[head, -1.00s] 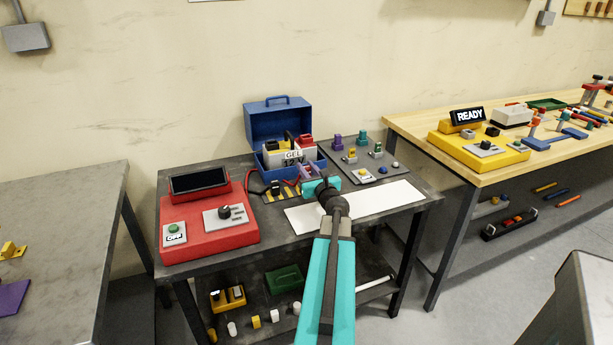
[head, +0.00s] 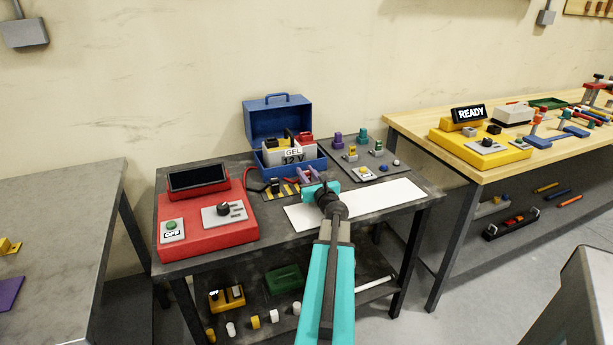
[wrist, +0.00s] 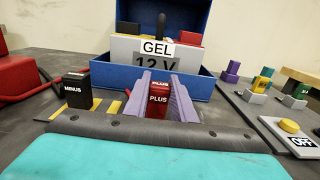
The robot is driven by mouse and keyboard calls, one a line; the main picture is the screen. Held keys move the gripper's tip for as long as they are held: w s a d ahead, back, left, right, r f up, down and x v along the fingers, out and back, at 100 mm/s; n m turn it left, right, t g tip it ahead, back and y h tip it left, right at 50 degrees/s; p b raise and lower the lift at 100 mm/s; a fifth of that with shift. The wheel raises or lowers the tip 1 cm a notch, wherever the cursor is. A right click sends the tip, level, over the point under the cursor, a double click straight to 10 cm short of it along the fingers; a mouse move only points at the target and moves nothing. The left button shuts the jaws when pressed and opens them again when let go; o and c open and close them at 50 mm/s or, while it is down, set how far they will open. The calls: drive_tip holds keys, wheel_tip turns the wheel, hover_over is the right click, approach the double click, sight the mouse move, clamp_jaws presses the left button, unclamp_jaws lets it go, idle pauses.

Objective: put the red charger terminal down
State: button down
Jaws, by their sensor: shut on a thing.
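The red charger terminal (wrist: 158,100), marked PLUS, is upright between the two purple fingers of my gripper (wrist: 161,88) in the wrist view. My gripper is shut on it. Its lower end is hidden behind the gripper body, so I cannot tell whether it touches anything below. In the head view my gripper (head: 308,175) is low over the dark bench, just in front of the blue battery box (head: 278,125). The black terminal (wrist: 75,92), marked MINUS, stands to the left on a yellow-and-black striped strip (head: 283,192).
The open blue box holds a grey battery (wrist: 150,52) labelled GEL 12 V, behind my gripper. The red charger (head: 207,225) stands at the left, its switch plate reading OFF. A grey panel with coloured knobs (head: 362,141) is at the back right. A white strip (head: 390,202) lies in front.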

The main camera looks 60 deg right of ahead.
drive_tip(key=shift+f, duration=0.15)
drive_tip(key=c, duration=1.5)
unclamp_jaws()
drive_tip(key=shift+s+r, duration=0.1)
drive_tip(key=shift+r, duration=0.1)
drive_tip(key=b+v, duration=0.1)
drive_tip(key=v, duration=0.8)
drive_tip(key=shift+a, duration=0.2)
drive_tip(key=shift+d+r+p, duration=0.1)
drive_tip(key=shift+r+p, duration=0.05)
drive_tip(key=shift+p, duration=0.55)
drive_tip(key=p+v, duration=0.2)
drive_tip(key=p, duration=0.4)
drive_tip(key=shift+s, duration=0.2)
drive_tip(key=shift+s+a, duration=0.15)
drive_tip(key=shift+a, duration=0.05)
